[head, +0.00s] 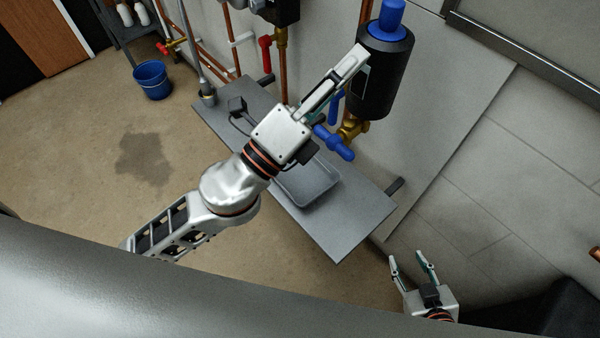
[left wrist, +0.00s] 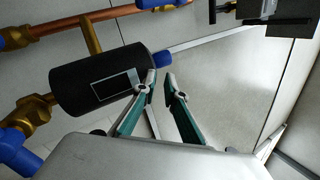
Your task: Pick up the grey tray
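The grey tray (head: 311,186) lies on the grey shelf (head: 347,228) against the wall in the head view. My left gripper's body and arm hide part of it. My left gripper (head: 359,56) reaches past the tray, its fingers beside the black cylinder. In the left wrist view its fingertips (left wrist: 161,79) stand a little apart with nothing between them. The tray does not show in that view. My right gripper (head: 408,259) is open and empty, low at the right, beyond the shelf's near end.
A black cylinder (head: 382,75) with a blue cap and brass-and-blue valve (head: 335,143) rises by the shelf; the cylinder also shows in the left wrist view (left wrist: 82,82). Copper pipes (head: 283,70) run up the wall. A blue bucket (head: 152,80) stands on open floor near a dark stain.

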